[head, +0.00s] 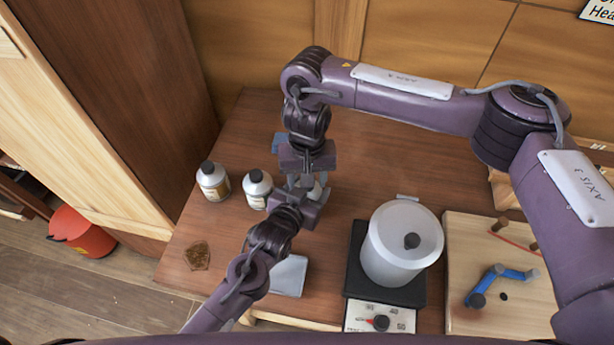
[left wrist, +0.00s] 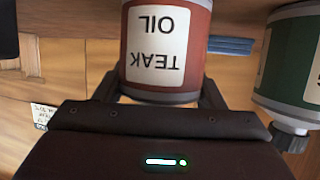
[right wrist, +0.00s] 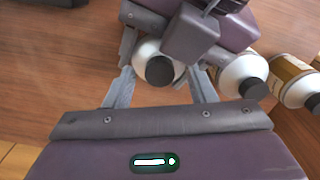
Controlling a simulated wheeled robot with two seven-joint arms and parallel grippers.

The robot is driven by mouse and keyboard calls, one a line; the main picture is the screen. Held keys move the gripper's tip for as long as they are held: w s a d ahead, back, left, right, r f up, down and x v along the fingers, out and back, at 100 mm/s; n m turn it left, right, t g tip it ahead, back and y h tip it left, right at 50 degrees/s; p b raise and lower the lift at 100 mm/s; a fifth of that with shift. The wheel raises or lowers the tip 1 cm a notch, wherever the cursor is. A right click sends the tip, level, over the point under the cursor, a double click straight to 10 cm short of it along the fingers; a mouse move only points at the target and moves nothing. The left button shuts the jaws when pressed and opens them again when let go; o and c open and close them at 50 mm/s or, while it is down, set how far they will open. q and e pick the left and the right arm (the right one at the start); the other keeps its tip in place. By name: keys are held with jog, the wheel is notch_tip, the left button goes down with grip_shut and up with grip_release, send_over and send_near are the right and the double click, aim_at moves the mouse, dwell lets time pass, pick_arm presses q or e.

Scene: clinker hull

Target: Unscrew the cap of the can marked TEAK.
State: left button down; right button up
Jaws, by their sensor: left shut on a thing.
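The can marked TEAK OIL is red with a white label and shows upside down in the left wrist view (left wrist: 168,45). My left gripper (left wrist: 160,92) is shut on its body, one finger on each side. The right wrist view shows the can from above, with a pale top and a round dark cap (right wrist: 160,70). My right gripper (right wrist: 162,78) is open, its fingers on either side of the can's top and apart from the cap. In the head view both grippers meet over the bench and mostly hide the can (head: 318,190).
Two other dark-capped cans stand to the left, one (head: 257,188) nearer and one (head: 213,181) farther. A wooden board (head: 520,318) with a blue-handled part lies beyond. A grey tray (head: 289,276) lies in front.

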jog(key=shift+r, duration=2.35)
jog(key=shift+c, duration=0.3)
notch_tip(320, 180, up, 3)
jog(key=m, duration=0.3)
jog(key=shift+f, duration=0.2)
notch_tip(320, 180, down, 7)
jog(key=shift+f, duration=0.15)
jog(key=c, duration=1)
jog(key=shift+n, duration=1.5)
jog(key=shift+c, duration=0.2)
